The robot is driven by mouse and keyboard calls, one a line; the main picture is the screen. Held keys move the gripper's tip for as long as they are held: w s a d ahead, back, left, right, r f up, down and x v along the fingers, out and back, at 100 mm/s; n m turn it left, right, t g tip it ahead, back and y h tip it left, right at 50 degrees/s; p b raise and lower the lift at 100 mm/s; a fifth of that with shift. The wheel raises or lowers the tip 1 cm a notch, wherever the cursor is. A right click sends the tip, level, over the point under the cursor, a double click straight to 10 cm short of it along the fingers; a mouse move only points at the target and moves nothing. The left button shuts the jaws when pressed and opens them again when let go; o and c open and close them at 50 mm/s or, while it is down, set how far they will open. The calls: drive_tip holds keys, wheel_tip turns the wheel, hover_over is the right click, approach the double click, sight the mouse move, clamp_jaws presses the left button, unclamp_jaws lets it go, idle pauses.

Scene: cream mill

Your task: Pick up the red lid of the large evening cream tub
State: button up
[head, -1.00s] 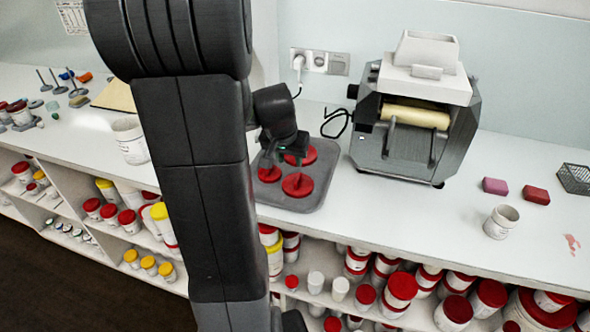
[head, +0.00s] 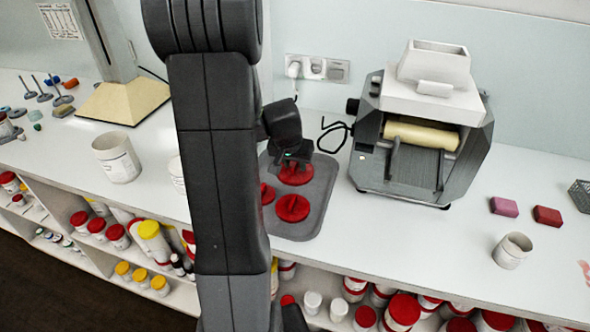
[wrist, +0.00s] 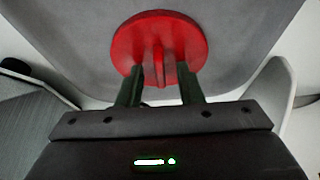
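Three red lids lie on a grey tray (head: 318,205) on the counter: a back one (head: 296,174), a front one (head: 292,208), and a left one (head: 266,193) partly hidden by my arm. No label shows which tub each belongs to. My gripper (head: 293,163) is over the back lid. In the wrist view, a round red lid (wrist: 190,38) with a raised ridge handle (wrist: 158,62) lies ahead. The two dark green fingers of my gripper (wrist: 159,75) are apart, one to each side of the handle, with gaps visible. Whether the fingertips touch the lid is unclear.
A grey roller mill (head: 425,140) with a white hopper stands right of the tray. White tubs (head: 116,158) stand left of my arm, and another (head: 512,250) at the right. Pink (head: 504,207) and red (head: 547,216) blocks lie right of the mill. Shelves below hold lidded tubs.

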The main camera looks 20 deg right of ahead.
clamp_jaws()
drive_tip(key=shift+r, duration=0.1)
